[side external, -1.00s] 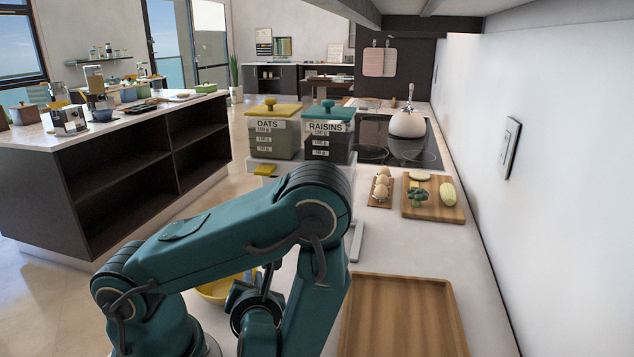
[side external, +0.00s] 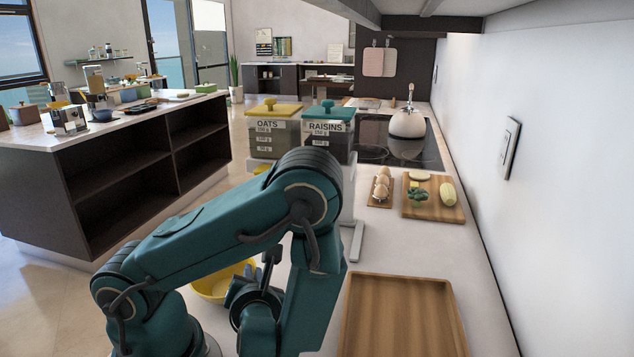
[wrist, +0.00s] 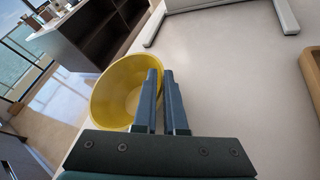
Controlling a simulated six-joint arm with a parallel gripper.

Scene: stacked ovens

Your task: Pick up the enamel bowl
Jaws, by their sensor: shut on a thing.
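The yellow bowl (side external: 208,288), the only bowl near my arm, shows partly behind my arm in the side view. In the wrist view the bowl (wrist: 112,92) is left of my fingers, its inside visible. My gripper (wrist: 162,78) is shut on the bowl's right rim, with the fingers close together on the wall. The gripper also shows in the side view (side external: 262,278), where my arm hides its fingertips and part of the bowl. The bowl's underside is hidden, so its clearance from the counter is unclear.
A wooden tray (side external: 402,279) lies at the front right. Oats (side external: 273,140) and raisins (side external: 327,146) bins stand on a white stand (side external: 349,190). Eggs (side external: 381,186) and a cutting board with vegetables (side external: 433,207) are farther back. The wall (side external: 560,190) bounds the right side.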

